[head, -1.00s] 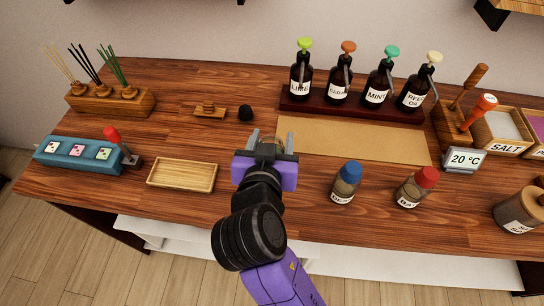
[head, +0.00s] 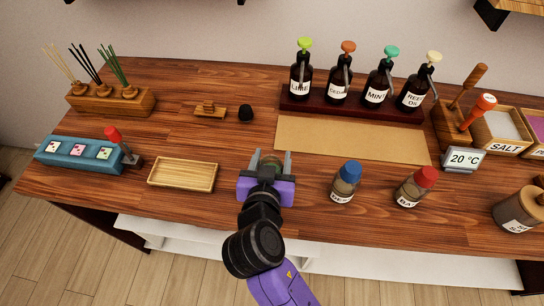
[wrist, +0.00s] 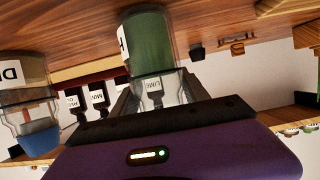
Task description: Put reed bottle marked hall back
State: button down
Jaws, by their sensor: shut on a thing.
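My gripper (head: 271,162) is shut on a clear glass bottle with green contents (head: 268,167), above the front middle of the table. In the wrist view the bottle (wrist: 150,48) sits between the fingers, upside down in that picture. Only the letter H shows at the edge of its white label, so I cannot read the full word. In the head view my gripper hides most of the bottle. A blue-capped bottle (head: 345,183) and a red-capped bottle (head: 416,188), both labelled, stand to the right.
A tan mat (head: 350,140) lies before a dark rack (head: 350,108) of pump bottles. To the left are an empty wooden tray (head: 182,175), a blue box with a red lever (head: 85,153), a reed stand (head: 110,102), a small wooden piece (head: 209,111) and a black knob (head: 246,113).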

jog(key=c, duration=0.6)
grip_release()
jog(key=shift+f, duration=0.1)
jog(key=shift+o, duration=0.2)
jog(key=shift+r, duration=0.2)
jog(key=shift+s, duration=0.4)
jog(key=b+v, duration=0.1)
jog(key=v, duration=1)
jog(key=shift+r, duration=0.15)
